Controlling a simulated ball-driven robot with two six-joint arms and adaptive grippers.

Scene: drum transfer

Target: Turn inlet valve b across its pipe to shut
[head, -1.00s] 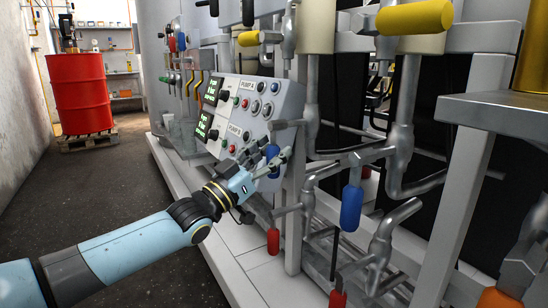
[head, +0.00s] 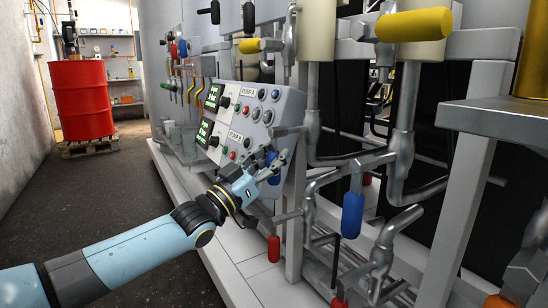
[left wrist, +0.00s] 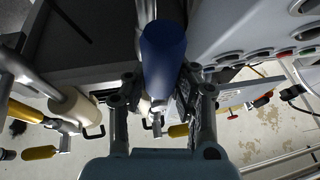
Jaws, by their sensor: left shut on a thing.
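My left gripper (head: 272,170) is beside the control panel, shut on a blue valve handle (head: 274,168). The handle is partly hidden by the fingers. In the left wrist view the blue handle (left wrist: 163,55) runs between the two fingers of my left gripper (left wrist: 160,92). No label shows which valve this is. A second blue handle (head: 352,214) hangs down from a pipe further right, untouched. My right gripper is not clearly seen.
The grey control panel (head: 262,97), marked PUMP A and PUMP B, stands just behind my left gripper. Red handles (head: 274,248) are below and a yellow handle (head: 414,25) is above. A grey bench (head: 500,118) is at right. Open floor (head: 120,190) lies left.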

